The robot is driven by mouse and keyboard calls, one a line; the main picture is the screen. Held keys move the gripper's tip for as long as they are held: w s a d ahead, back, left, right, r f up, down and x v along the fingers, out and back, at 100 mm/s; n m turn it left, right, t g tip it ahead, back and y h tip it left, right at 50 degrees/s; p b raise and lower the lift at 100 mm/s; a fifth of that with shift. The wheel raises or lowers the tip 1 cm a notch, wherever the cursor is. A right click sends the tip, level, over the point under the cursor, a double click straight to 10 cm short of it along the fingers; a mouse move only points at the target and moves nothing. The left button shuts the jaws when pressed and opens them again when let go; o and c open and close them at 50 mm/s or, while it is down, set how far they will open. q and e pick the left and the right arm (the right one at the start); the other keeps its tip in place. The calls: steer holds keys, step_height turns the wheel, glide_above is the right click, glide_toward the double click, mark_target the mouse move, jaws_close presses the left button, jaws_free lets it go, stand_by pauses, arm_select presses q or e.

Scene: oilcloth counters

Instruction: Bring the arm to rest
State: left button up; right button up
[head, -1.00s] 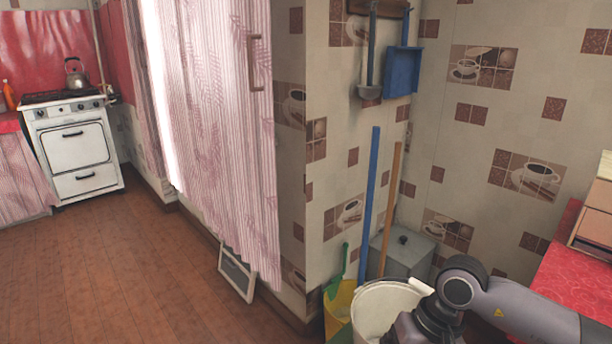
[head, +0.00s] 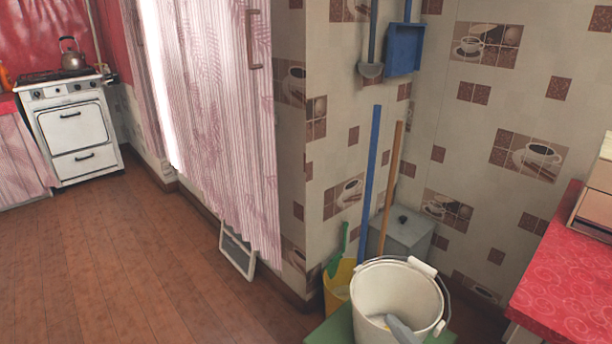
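Neither of my grippers can be made out in the head view. The arm that came in from the right is no longer in sight there. A small grey shape (head: 403,331) shows at the bottom edge, over the mouth of a white bucket (head: 372,292). I cannot tell whether it is part of my arm or a thing in the bucket. What either gripper holds is hidden.
The bucket stands on a green surface (head: 334,328). A red counter (head: 560,285) with a box (head: 594,205) is at right. A yellow bucket (head: 339,285) and a grey bin (head: 408,236) stand by the tiled wall. The wooden floor (head: 130,270) at left is clear.

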steer(key=s+d+f+m+g+h, duration=0.3)
steer(key=s+d+f+m, duration=0.15)
steer(key=f+m, duration=0.25)
steer(key=s+d+f+m+g+h, duration=0.2)
steer(key=s+d+f+m+g, duration=0.1)
steer(key=s+f+m, duration=0.35)
step_height(320, 180, up, 13)
steer(key=p, duration=1.6)
steer(key=shift+s+d, duration=0.3)
steer(key=shift+d, duration=0.1)
steer(key=shift+f, duration=0.15)
